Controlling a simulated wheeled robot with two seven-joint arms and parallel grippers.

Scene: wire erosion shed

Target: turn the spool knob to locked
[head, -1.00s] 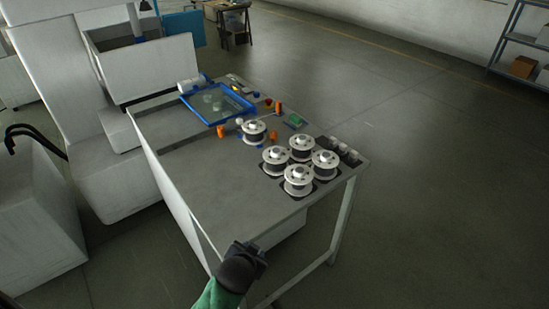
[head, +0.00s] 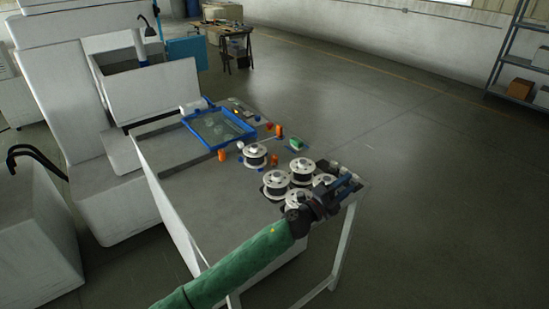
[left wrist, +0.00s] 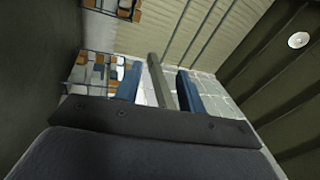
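Near the middle of the bench (head: 195,190), a white-flanged spool (head: 255,156) with a dark winding stands behind the spool group, with small white and orange parts around it. I cannot make out which small part is the spool knob or how it is turned. My left gripper (head: 352,183) is over the right front of the bench, in front of the spool group, and hides part of it. In the left wrist view its two blue fingers (left wrist: 160,86) stand apart, with a grey bar showing between them that I cannot identify. My right gripper is not in view.
Several more spools (head: 276,182) stand close together at the front right of the bench. The bench's left front is clear. A white machine (head: 160,92) borders it.

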